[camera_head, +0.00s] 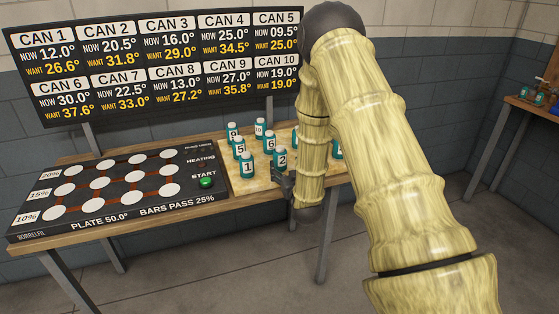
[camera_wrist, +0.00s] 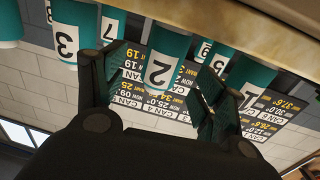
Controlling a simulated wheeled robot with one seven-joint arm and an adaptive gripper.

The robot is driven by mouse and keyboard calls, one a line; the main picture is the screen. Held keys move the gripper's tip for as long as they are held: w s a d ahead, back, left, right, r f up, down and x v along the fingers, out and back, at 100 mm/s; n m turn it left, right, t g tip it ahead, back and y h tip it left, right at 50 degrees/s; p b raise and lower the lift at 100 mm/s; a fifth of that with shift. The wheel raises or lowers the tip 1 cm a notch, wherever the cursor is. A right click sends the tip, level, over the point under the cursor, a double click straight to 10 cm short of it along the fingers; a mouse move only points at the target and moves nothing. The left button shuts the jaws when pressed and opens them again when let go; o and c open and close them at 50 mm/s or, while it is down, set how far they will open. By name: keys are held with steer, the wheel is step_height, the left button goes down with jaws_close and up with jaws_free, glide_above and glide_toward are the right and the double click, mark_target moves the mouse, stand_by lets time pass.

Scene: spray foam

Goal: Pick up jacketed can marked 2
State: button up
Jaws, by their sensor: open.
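The teal jacketed can marked 2 (camera_head: 281,160) stands upright with a white cap on the wooden table, in the front row right of can 1 (camera_head: 247,166). My gripper (camera_head: 284,184) is just in front of it, partly hidden by my arm. In the wrist view, which is upside down, can 2 (camera_wrist: 165,60) shows in the gap between the open, dark fingers of my gripper (camera_wrist: 153,85). Nothing is held. I cannot tell how far the fingertips are from the can.
In the wrist view, can 3 (camera_wrist: 70,45) is beside the left finger and can 1 (camera_wrist: 248,80) beyond the right one. Several more cans, such as can 5 (camera_head: 239,149), stand behind. A hot plate panel (camera_head: 105,190) fills the table's left; a sign (camera_head: 160,60) rises behind.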

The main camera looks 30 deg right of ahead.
mark_target(282, 161)
steer(key=x, duration=0.1)
steer(key=p+x, duration=0.1)
steer(key=x, duration=0.2)
steer(key=shift+w+a+r, duration=0.1)
steer(key=shift+w+r, duration=0.15)
steer(key=shift+w, duration=0.2)
steer(key=shift+w+d+f+p, duration=0.1)
steer(key=shift+w+d+p, duration=0.15)
steer(key=shift+w, duration=0.35)
steer(key=c, duration=1.2)
steer(key=shift+r, duration=0.2)
steer(key=shift+c, duration=0.2)
